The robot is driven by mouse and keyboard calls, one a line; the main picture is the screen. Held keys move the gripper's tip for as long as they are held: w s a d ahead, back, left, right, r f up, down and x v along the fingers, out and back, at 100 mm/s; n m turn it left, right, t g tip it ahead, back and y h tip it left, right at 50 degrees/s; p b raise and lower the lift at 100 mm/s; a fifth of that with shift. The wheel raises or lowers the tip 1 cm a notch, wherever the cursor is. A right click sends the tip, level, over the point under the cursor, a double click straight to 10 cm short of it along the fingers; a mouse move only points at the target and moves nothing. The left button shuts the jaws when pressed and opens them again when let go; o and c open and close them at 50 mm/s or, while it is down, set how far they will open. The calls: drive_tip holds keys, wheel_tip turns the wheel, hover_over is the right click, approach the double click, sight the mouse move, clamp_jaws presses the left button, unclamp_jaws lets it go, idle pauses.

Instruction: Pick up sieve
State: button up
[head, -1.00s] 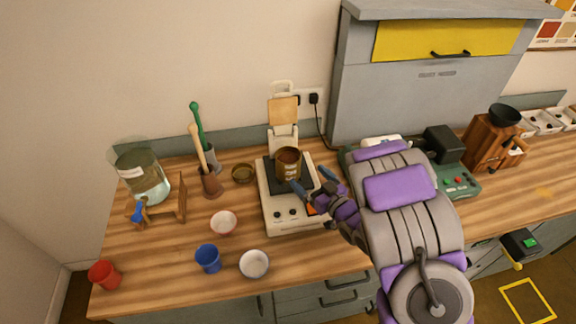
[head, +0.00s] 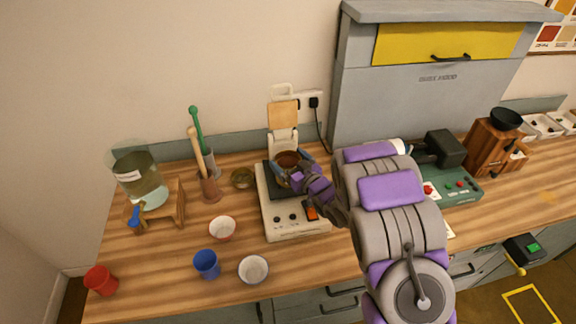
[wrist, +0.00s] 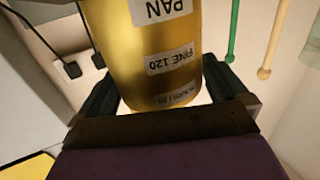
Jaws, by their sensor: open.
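The sieve (head: 287,157) is a brown, brass-like cylinder standing on the pale shaker-like machine (head: 292,222). In the wrist view the sieve (wrist: 150,45) fills the middle and appears upside down, with white labels reading "PAN", "FINE 120" and a third that is hard to read. My gripper (head: 290,166) is at the sieve, with one finger on each side of it. My gripper hides the sieve's lower part in the head view.
Left of the machine are a small brown bowl (head: 242,178), a white-red bowl (head: 222,228), a blue cup (head: 207,264) and a white bowl (head: 254,269). A raised lid-like part (head: 283,115) stands behind the sieve. A green box (head: 452,185) is at right.

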drive_tip(key=shift+w+a, duration=0.3)
drive_tip(key=shift+w, duration=0.05)
drive_tip(key=shift+c, duration=0.4)
drive_tip(key=c, duration=0.7)
